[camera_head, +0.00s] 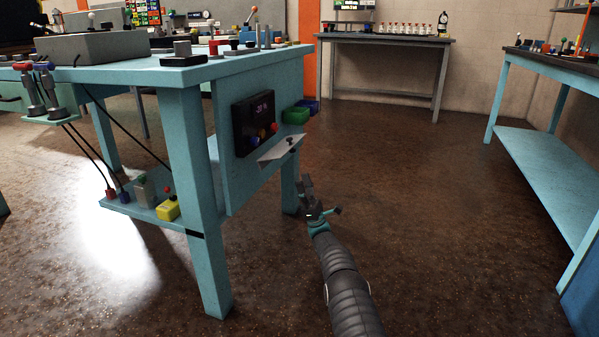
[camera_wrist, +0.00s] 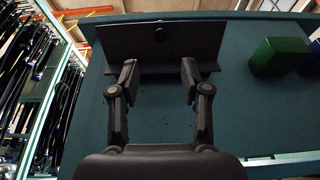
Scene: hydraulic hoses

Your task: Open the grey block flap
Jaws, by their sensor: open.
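The grey flap (camera_head: 275,153) sits low on the side panel of the near teal bench, just under a black panel with coloured knobs. It slopes out from the panel and has a small dark knob. My gripper (camera_head: 307,186) is below and to the right of the flap in the head view. In the wrist view my gripper (camera_wrist: 159,76) is open and empty, its fingers either side below the knob. I cannot tell whether the fingertips touch the plate.
A green bin (camera_head: 295,116) and a blue bin (camera_head: 311,106) hang right of the black panel (camera_head: 254,124). The bench leg (camera_head: 204,215) stands left of my arm. Open floor (camera_head: 420,190) lies to the right, before another teal bench (camera_head: 550,145).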

